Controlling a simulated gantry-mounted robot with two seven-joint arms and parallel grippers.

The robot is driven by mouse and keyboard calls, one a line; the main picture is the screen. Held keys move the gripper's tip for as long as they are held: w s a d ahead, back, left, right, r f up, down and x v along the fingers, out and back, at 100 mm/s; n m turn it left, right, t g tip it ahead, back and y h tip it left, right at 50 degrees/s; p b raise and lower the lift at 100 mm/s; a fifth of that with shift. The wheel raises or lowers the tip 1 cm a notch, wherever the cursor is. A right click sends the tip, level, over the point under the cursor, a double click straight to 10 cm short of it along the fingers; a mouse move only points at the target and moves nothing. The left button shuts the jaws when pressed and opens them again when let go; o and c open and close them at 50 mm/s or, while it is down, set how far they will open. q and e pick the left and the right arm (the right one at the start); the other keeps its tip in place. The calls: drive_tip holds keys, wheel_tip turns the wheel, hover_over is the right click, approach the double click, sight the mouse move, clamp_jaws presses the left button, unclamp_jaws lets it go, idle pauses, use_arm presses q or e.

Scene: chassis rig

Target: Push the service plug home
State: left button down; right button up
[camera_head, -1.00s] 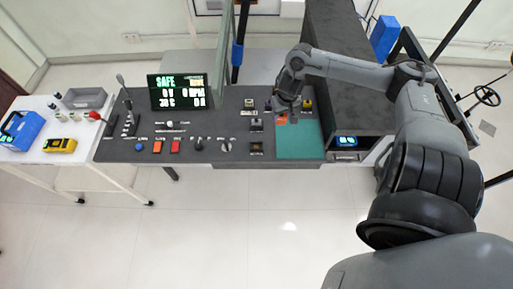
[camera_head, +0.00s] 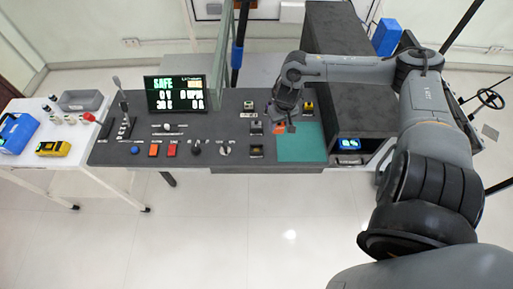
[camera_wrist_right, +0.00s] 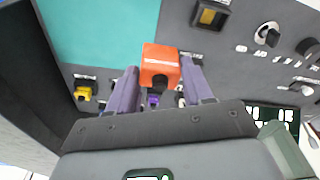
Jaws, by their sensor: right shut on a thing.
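The orange service plug (camera_wrist_right: 159,62) is between the two fingers of my right gripper (camera_wrist_right: 162,88) in the wrist view. My right gripper is shut on it. In the head view the plug (camera_head: 279,128) shows as a small orange patch under my right gripper (camera_head: 286,121), at the left edge of the green mat. The plug's underside is hidden, so I cannot tell whether it touches the panel. A square socket with a yellowish inside (camera_head: 257,152) lies nearer the front edge; it also shows at the top of the wrist view (camera_wrist_right: 209,15). My left gripper is not in view.
The green mat (camera_head: 300,150) is bare. A yellow connector (camera_head: 308,106) stands behind it. Switches and knobs (camera_head: 196,148) line the panel to the left, below a display (camera_head: 175,93). A dark raised block (camera_head: 350,90) borders the right side.

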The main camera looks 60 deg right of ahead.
drive_tip(key=w+a+f, duration=0.1)
drive_tip(key=w+a, duration=0.1)
drive_tip(key=w+a+f, duration=0.2)
drive_tip(key=w+a+f+b, duration=0.1)
drive_tip(key=w+a+f, duration=0.1)
drive_tip(key=shift+a+f, duration=0.15)
drive_tip(key=shift+a, duration=0.25)
drive_tip(key=shift+s+f+b, duration=0.1)
drive_tip(key=shift+f+b, duration=1.2)
drive_tip(key=shift+f, duration=0.8)
drive_tip(key=o, duration=1)
drive_tip(key=shift+o, duration=0.2)
